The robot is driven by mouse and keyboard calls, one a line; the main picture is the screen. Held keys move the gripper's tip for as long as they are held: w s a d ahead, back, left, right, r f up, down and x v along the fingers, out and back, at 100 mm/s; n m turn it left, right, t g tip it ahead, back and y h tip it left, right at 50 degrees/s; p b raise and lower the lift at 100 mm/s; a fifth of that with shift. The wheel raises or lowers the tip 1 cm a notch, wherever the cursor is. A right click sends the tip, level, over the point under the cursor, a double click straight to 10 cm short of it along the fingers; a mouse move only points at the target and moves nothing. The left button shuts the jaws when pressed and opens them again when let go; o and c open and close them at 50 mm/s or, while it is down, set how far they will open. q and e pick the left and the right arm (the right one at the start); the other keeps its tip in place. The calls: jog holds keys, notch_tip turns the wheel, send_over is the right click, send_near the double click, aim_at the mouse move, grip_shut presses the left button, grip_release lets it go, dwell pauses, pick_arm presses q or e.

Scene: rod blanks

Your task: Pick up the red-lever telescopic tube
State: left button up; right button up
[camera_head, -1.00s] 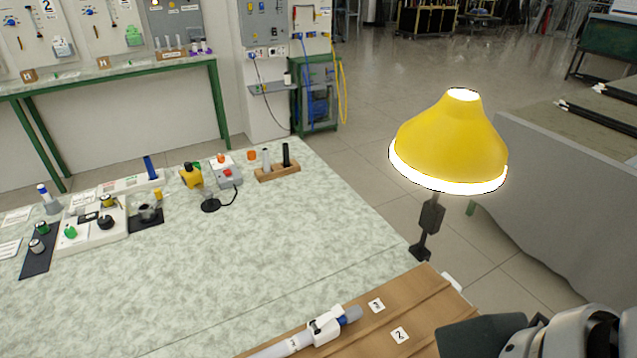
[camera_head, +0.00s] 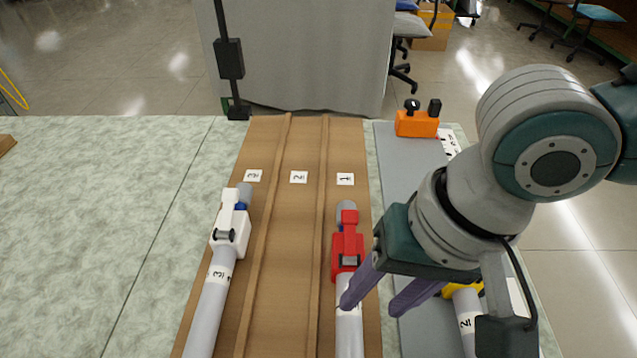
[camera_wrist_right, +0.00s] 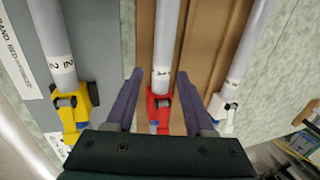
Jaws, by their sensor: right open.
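The red-lever telescopic tube (camera_head: 348,318) is a grey tube with a red clamp (camera_head: 348,252). It lies lengthwise in the right lane of the brown wooden rack, by the label 1. My right gripper (camera_head: 370,308) is open and empty, pointing down just right of the tube in the head view; its left finger overlaps the tube. In the right wrist view the tube (camera_wrist_right: 166,40) and red clamp (camera_wrist_right: 158,112) show between the open fingers (camera_wrist_right: 160,76). The height gap and any contact cannot be told. My left gripper is out of view.
A white-clamp tube (camera_head: 210,305) lies in the rack's left lane; the middle lane (camera_head: 290,260) is empty. A yellow-clamp tube (camera_head: 467,318) lies on the grey mat (camera_head: 397,165) at right, partly hidden by my arm. An orange block (camera_head: 416,123) stands at the mat's far end.

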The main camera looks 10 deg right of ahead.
aim_at(353, 318)
jog(key=shift+x, duration=0.9)
jog(key=b+x, duration=0.2)
jog(key=x, duration=0.2)
jog(key=shift+w+a+f, duration=0.2)
jog(key=shift+a+f, duration=0.05)
jog(key=c, duration=0.7)
